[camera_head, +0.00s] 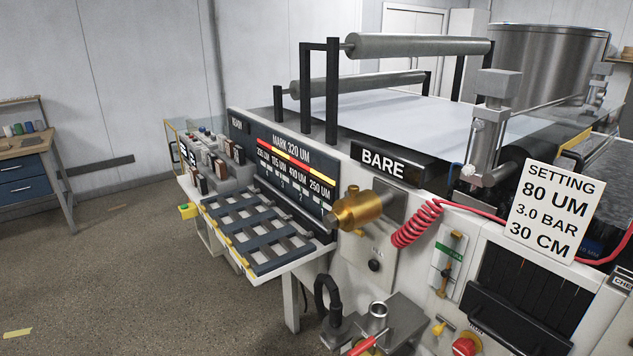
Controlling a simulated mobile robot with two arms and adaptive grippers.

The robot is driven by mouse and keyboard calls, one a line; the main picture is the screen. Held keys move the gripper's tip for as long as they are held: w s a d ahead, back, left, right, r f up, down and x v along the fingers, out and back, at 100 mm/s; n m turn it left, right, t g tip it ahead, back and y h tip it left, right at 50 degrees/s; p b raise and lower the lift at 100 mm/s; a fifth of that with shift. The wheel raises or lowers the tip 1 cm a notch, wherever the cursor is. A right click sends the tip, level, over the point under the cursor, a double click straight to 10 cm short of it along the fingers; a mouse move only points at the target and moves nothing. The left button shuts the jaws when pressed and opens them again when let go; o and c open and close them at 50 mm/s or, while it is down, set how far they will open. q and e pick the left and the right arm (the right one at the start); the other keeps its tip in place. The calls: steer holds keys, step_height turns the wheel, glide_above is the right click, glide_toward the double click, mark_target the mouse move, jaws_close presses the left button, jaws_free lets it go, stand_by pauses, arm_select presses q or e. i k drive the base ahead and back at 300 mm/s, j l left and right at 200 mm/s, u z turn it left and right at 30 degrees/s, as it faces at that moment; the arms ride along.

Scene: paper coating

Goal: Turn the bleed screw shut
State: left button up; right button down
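I cannot tell for sure which part is the bleed screw. A brass cylindrical fitting (358,209) sticks out of the machine's front panel, with a small brass stub (352,189) on its top and another below it. How far any screw is turned does not show. Neither of my grippers is in view.
A slotted tray rack (262,228) juts from the machine's left. A black knob (375,265), a gauge with a yellow lever (448,265), a red button (465,344) and a metal pot (377,312) are low on the front. A setting sign (555,210) stands right.

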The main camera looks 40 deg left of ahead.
mark_target(353, 190)
steer(key=u, duration=1)
